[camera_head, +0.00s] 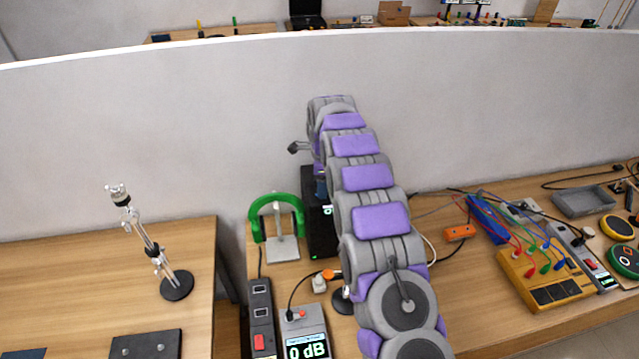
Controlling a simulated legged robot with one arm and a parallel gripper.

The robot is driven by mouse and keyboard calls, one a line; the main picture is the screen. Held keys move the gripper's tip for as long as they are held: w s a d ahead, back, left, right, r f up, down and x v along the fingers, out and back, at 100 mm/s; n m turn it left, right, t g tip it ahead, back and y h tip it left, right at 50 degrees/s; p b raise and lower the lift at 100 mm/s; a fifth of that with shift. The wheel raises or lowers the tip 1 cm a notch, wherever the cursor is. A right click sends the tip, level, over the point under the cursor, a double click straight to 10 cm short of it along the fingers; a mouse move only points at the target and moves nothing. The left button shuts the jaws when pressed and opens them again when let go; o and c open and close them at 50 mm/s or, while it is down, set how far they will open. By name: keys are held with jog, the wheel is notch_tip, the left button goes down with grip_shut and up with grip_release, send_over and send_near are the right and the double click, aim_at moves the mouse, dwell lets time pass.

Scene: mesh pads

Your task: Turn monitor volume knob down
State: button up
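A black upright box that looks like the monitor speaker (318,236) stands at the back of the desk, left of my arm. My arm covers its right side, and I cannot make out a volume knob on it. A grey box with a lit display reading "0 dB" (303,333) sits in front of it. My purple and grey arm rises over the desk and bends down at its far end. My gripper (320,187) seems to be the dark end at the top of the black box, mostly hidden. I cannot tell its opening or any contact.
Green headphones (276,205) hang on a stand left of the black box. A dark power strip (261,318) lies at the front left. A yellow patch box (545,277) with cables is at right. A metal stand (176,286) is on the left desk. A grey partition (150,130) rises behind.

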jog(key=shift+d, duration=0.7)
jog(key=shift+c, duration=2.3)
jog(key=shift+a, duration=1.05)
jog(key=c, duration=0.5)
jog(key=shift+d, duration=0.15)
jog(key=shift+d, duration=0.1)
jog(key=o, duration=1)
jog(key=shift+o, duration=0.2)
